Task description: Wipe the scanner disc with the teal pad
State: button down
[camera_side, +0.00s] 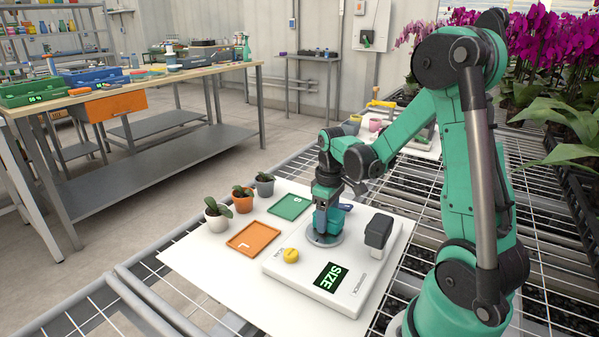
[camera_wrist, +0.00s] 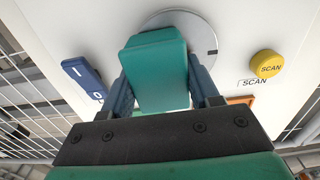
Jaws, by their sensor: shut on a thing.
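My gripper (camera_wrist: 162,92) is shut on the teal pad (camera_wrist: 158,62), with one blue-grey finger on each side of it. In the wrist view the pad lies over part of the grey scanner disc (camera_wrist: 197,27). In the side view my gripper (camera_side: 322,222) points down at the disc (camera_side: 325,240), and the pad (camera_side: 338,217) shows beside the fingers. The disc is set in the white scanner (camera_side: 283,270). The pad seems to be at or just above the disc; I cannot tell whether it touches.
An orange tray (camera_side: 254,239), a green tray (camera_side: 289,206) and three potted plants (camera_side: 243,198) stand to the left on the white board.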

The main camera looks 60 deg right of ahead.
jog(key=shift+d, duration=0.85)
jog(key=shift+d+r, duration=0.15)
jog(key=shift+r, duration=4)
jog(key=w+a+r, duration=0.3)
jog(key=w+r, duration=0.1)
jog(key=w, duration=0.3)
notch_tip(320, 180, up, 4)
send_over(256, 234)
notch_tip(256, 234, down, 19)
jog(key=shift+f, duration=0.1)
